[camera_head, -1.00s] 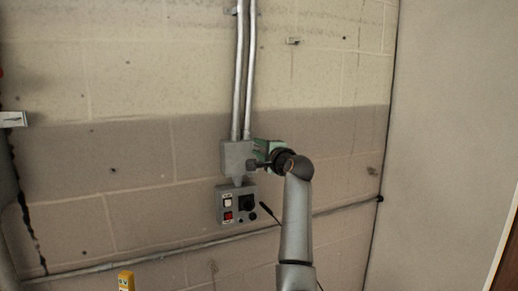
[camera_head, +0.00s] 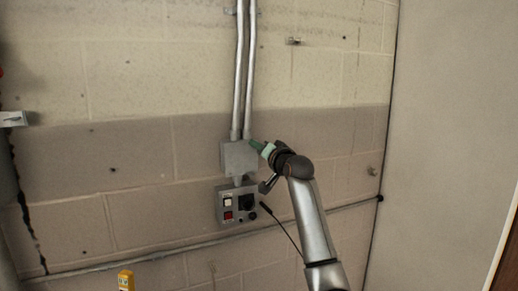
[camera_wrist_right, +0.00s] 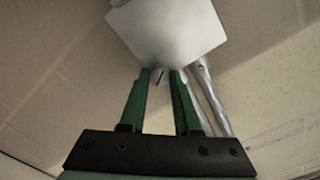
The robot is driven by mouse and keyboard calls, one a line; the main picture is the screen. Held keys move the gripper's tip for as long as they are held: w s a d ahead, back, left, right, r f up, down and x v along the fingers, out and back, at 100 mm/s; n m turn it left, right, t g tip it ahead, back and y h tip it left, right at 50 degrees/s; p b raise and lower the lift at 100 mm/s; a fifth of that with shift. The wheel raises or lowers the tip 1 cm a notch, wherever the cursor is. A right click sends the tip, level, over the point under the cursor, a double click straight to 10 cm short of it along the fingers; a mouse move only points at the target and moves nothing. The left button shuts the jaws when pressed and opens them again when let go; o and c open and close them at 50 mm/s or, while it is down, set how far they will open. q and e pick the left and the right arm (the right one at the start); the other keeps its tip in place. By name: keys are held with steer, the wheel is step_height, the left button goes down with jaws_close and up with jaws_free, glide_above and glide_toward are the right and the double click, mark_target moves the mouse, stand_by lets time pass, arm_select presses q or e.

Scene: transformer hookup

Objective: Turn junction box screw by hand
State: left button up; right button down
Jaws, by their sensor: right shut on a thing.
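The grey junction box (camera_head: 238,158) is fixed to the wall at the lower end of two metal conduits. It also fills the top of the right wrist view (camera_wrist_right: 172,30). My right gripper (camera_head: 254,145) reaches in from the right, its green fingertips at the box's upper right corner. In the right wrist view its fingertips (camera_wrist_right: 162,75) close around a small slotted screw (camera_wrist_right: 160,76) at the box's near corner. The fingertips partly hide the screw. My left gripper is in neither view.
A grey control box (camera_head: 237,204) with a white and a red switch hangs just below the junction box. Vertical conduits (camera_head: 242,80) rise above it. A horizontal pipe (camera_head: 150,257) runs along the lower wall. A yellow object (camera_head: 126,280) stands at the bottom left.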

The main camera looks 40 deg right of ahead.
steer(key=n, duration=0.6)
steer(key=shift+n, duration=0.3)
stand_by(0.5)
steer(key=c, duration=0.6)
jaws_free()
steer(key=b+v, duration=0.4)
steer(key=v, duration=0.8)
steer(key=shift+s, duration=0.3)
